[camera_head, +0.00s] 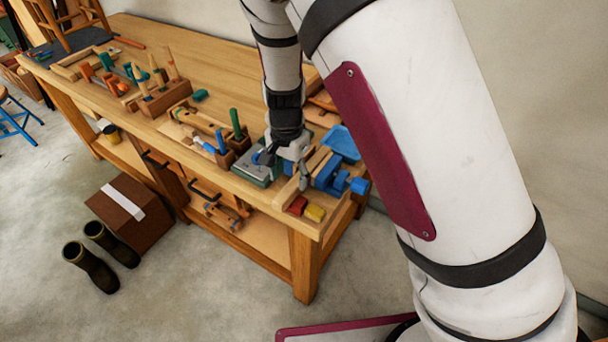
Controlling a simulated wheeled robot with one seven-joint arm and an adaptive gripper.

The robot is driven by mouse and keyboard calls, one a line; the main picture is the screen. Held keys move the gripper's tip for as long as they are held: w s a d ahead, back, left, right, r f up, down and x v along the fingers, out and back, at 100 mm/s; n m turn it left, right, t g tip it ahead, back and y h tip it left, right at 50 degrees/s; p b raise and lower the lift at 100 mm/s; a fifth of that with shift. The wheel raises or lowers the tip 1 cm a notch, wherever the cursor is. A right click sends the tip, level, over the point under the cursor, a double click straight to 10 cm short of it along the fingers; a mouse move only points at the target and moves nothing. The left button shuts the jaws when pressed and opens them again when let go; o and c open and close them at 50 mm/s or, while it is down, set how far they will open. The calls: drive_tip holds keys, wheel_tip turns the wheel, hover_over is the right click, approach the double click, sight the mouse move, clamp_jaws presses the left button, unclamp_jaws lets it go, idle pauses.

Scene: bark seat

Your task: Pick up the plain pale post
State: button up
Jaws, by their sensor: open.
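My gripper (284,168) is open and points down over the near right end of the wooden workbench, above a grey-green flat item (253,168) and beside the blue vise (331,172). Nothing clearly shows between its fingers. I cannot single out the plain pale post for sure. Several pale upright pieces (157,72) stand at a wooden block (163,98) farther left on the bench, well apart from my gripper. A pale wooden piece (318,160) is just right of my gripper, by the vise. My arm hides part of the bench's right side.
The workbench (225,60) carries orange and teal clamps (110,80), green- and blue-handled tools (236,125), and red and yellow blocks (305,207) at the front corner. A chair (65,20) stands at its far end. Boots (100,258) and a brown box (130,215) are on the floor.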

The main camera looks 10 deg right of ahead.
sight(289, 188)
drive_tip(key=shift+a+f+p, duration=0.15)
drive_tip(key=shift+f+p, duration=0.3)
drive_tip(key=shift+f, duration=2.35)
clamp_jaws()
